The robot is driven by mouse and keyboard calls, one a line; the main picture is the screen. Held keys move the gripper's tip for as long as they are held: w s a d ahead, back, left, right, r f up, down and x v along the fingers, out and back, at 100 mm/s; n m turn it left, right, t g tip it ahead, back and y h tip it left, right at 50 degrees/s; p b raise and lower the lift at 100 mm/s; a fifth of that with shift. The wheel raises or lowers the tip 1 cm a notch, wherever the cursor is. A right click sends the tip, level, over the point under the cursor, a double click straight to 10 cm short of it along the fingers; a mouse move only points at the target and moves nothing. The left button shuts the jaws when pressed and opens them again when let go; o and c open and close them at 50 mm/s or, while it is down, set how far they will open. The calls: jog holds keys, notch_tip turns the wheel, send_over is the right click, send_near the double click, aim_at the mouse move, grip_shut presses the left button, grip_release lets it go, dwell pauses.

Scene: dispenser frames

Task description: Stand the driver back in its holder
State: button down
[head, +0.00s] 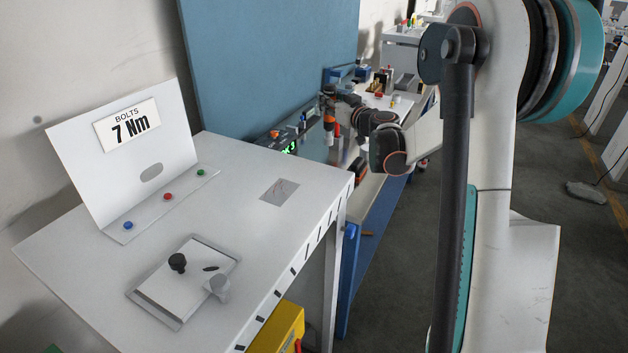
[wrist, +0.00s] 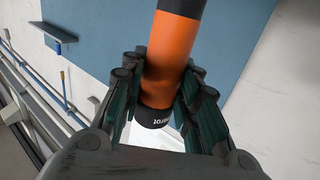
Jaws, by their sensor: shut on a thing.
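The driver has an orange body with black ends. In the wrist view the driver (wrist: 170,55) stands between the two fingers of my gripper (wrist: 163,85), which is shut on its orange part. A blue bench with small items, a lit green display (head: 290,148) and a red item (head: 337,130) is close by. I cannot make out the holder for certain; the table and arm partly hide that area.
The white table (head: 245,165) carries a sign (head: 127,125) reading "BOLTS 7 Nm", coloured buttons and a tray (head: 160,316) with knobs. A large blue panel (head: 270,60) stands behind. A yellow box (head: 277,328) is beneath the table. Floor at right is mostly free.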

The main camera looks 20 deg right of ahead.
notch_tip(320, 180, down, 19)
jog(key=b, duration=0.5)
jog(key=shift+d, duration=0.1)
jog(key=shift+f, duration=0.15)
jog(key=c, duration=1.7)
grip_release()
jog(key=shift+f, duration=0.15)
jog(key=o, duration=0.5)
